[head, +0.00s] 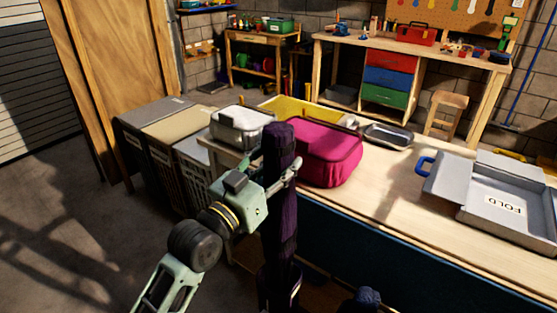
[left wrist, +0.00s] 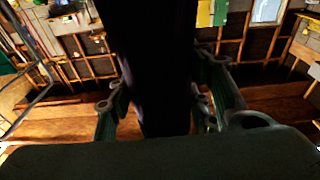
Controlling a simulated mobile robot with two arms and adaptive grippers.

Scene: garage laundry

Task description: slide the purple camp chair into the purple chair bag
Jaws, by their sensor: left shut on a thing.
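A long dark purple folded bundle (head: 280,215), which looks like the camp chair, stands nearly upright in the middle of the head view. My left gripper (head: 286,178) comes in from the left and is shut on its upper part. In the left wrist view, the bundle (left wrist: 152,70) is a dark, nearly black column between the fingers of my left gripper (left wrist: 158,105). The bundle's lower end has a darker part with a pale mark near the bottom edge; I cannot tell whether this is the chair bag. My right gripper is not in view.
A wooden-topped counter (head: 400,225) runs behind the bundle to the right. Hampers (head: 160,150) stand at left. A dark blue thing (head: 366,298) shows at the bottom. Floor at left is clear.

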